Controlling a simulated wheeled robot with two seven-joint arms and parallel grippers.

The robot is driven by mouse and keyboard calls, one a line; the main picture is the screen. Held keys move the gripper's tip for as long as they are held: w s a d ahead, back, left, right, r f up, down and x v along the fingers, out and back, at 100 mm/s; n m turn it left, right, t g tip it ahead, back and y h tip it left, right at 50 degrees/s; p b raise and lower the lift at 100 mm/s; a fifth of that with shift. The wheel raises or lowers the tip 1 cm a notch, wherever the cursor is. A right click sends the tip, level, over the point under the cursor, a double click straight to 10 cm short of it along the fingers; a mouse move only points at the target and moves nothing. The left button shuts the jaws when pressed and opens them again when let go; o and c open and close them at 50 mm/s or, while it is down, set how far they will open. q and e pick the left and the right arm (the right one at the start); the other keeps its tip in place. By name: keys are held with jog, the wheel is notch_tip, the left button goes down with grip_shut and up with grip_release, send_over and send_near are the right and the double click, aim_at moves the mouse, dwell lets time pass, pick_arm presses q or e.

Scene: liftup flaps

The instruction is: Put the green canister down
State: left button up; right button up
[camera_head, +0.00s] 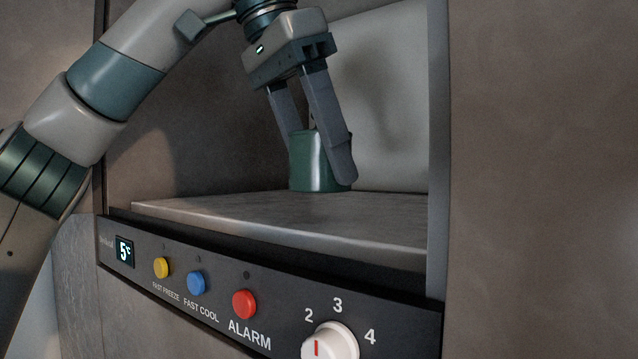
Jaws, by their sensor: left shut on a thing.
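The green canister (309,165) is upright inside the open compartment, at or just above its floor (260,217); I cannot tell whether its base touches. My left gripper (322,163) reaches down from above with its two dark fingers on either side of the canister, shut on it. The nearer finger covers the canister's right side. My right gripper is not in view.
Below the opening is a dark control panel (275,290) with coloured buttons and a white dial (331,342). The shelf floor left of the canister is clear.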

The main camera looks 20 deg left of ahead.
aim_at(318, 183)
pick_arm(q)
jog(key=shift+a+f+p, duration=0.15)
jog(key=shift+f+p, duration=0.25)
jog(key=shift+f, duration=1.3)
jog(key=shift+f, duration=0.1)
jog(key=o, duration=1.1)
jog(key=shift+r, duration=0.2)
jog(key=v, duration=1.1)
jog(key=shift+s+r, duration=0.2)
jog(key=shift+r, duration=0.15)
jog(key=shift+a, duration=0.1)
